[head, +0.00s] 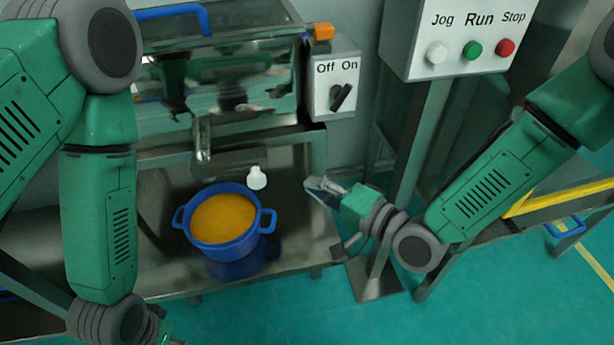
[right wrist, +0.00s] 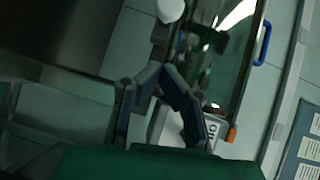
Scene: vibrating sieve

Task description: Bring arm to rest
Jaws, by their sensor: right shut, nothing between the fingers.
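My right arm comes in from the right in the head view. Its gripper (head: 322,188) is shut and empty, in the air near the right edge of the steel table (head: 295,250). Its fingers also show in the right wrist view (right wrist: 158,72), with their tips together. My left arm hangs down along the left side of the head view. Only a sliver of its hand shows at the bottom edge, and its fingers are out of the picture. A blue pot (head: 226,243) with orange-yellow contents stands on the table, to the left of the right gripper and apart from it.
A small white bottle-like object (head: 257,178) is behind the pot. The steel sieve machine (head: 215,75) stands at the back, with an Off/On switch box (head: 333,75) beside it. A Jog/Run/Stop panel (head: 462,40) on a post and a yellow rail (head: 560,197) are at the right.

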